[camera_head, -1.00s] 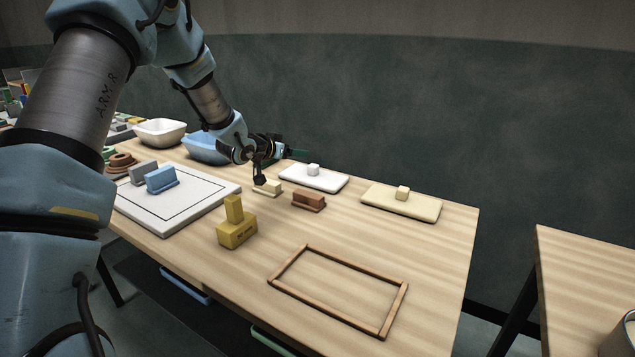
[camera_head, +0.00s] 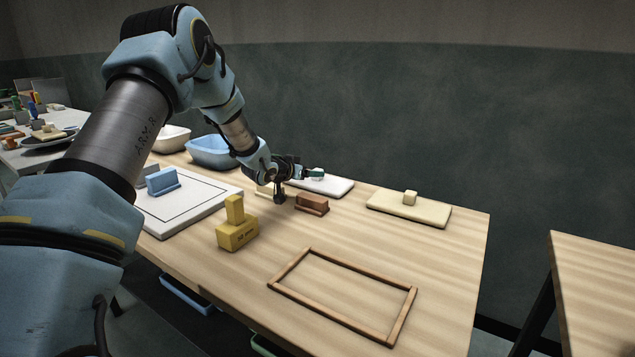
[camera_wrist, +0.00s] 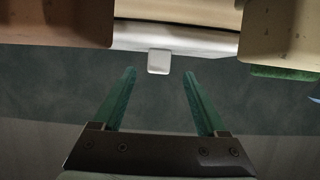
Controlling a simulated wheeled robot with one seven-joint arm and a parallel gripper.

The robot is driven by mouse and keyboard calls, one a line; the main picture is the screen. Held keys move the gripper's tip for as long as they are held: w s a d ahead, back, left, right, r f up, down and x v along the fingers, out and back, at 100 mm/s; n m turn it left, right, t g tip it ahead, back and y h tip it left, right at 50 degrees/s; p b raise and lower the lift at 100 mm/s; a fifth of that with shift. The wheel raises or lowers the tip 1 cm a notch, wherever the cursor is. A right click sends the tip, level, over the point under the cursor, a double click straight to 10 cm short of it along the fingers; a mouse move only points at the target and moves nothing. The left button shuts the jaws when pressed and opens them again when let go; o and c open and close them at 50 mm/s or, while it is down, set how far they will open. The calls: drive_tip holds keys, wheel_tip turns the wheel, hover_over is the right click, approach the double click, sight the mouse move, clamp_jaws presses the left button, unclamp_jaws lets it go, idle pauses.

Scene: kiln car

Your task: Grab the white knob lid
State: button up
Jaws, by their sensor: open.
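The white knob lid (camera_head: 338,187) is a flat white slab lying on the table near its back edge in the head view. In the wrist view the lid (camera_wrist: 200,40) is seen edge-on, with its square white knob (camera_wrist: 158,61) sticking out toward me. My gripper (camera_wrist: 159,78) is open, its two green fingers apart, with the knob lined up between the fingertips. No contact shows. In the head view my gripper (camera_head: 315,174) is over the left part of the lid, and it hides the knob.
A brown block (camera_head: 312,204) and a partly hidden cream block (camera_head: 263,193) are close by in front. A cream knob lid (camera_head: 425,211) lies to the right. A yellow stamp block (camera_head: 238,232) and a wooden frame (camera_head: 300,294) are nearer. A blue basin (camera_head: 212,152) stands left.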

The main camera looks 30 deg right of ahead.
sight(318, 169)
drive_tip(key=p+x, duration=0.1)
drive_tip(key=x, duration=0.4)
drive_tip(key=shift+d+r+p, duration=0.1)
drive_tip(key=shift+d+p, duration=0.1)
drive_tip(key=shift+p, duration=0.15)
clamp_jaws()
idle(0.5)
idle(0.5)
drive_tip(key=shift+r, duration=0.15)
